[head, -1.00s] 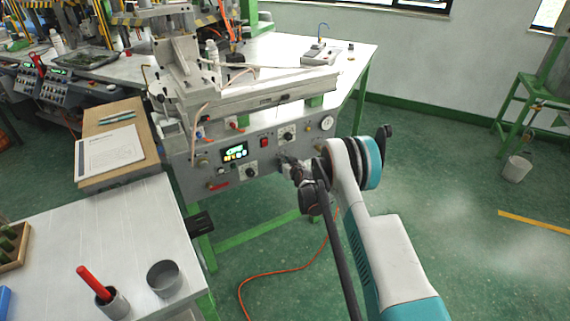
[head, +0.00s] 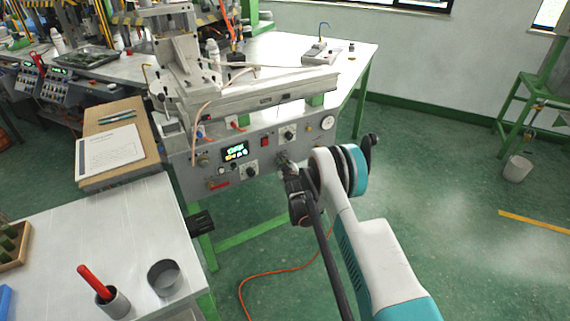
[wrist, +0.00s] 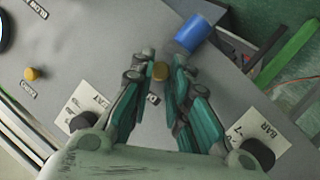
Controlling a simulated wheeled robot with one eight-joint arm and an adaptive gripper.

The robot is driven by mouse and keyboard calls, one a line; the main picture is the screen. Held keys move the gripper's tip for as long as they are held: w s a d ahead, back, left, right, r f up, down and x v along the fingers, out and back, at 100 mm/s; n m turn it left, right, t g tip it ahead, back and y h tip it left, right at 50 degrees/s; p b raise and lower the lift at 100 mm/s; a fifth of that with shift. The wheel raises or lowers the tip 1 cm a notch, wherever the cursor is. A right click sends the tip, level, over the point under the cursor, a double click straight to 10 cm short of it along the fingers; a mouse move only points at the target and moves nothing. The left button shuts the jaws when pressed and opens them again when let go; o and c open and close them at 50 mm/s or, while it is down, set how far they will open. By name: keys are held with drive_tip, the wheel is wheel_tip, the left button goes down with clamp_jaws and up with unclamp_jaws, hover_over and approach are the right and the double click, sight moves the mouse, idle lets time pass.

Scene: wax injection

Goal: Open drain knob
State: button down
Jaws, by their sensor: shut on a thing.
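The grey machine's front panel (head: 205,172) is in the middle of the head view. My gripper (head: 285,164) is at the lower right part of that panel. The panel looks turned in this view. The knob itself is hidden behind my gripper in the head view. I cannot read a label that names it as the drain knob.
A blue cylinder (wrist: 193,35) stands close beyond the fingertips. Another brass knob (wrist: 34,73) and black knobs (wrist: 83,121) sit on the panel. An orange hose (head: 275,270) lies on the floor.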

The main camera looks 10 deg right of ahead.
drive_tip(key=shift+n+h, duration=0.3)
drive_tip(key=shift+n, duration=0.3)
drive_tip(key=shift+a+t, duration=0.1)
drive_tip(key=shift+t, duration=0.2)
drive_tip(key=c, duration=1.5)
unclamp_jaws()
drive_tip(key=shift+s, duration=0.15)
drive_tip(key=v, duration=0.7)
drive_tip(key=shift+s, duration=0.2)
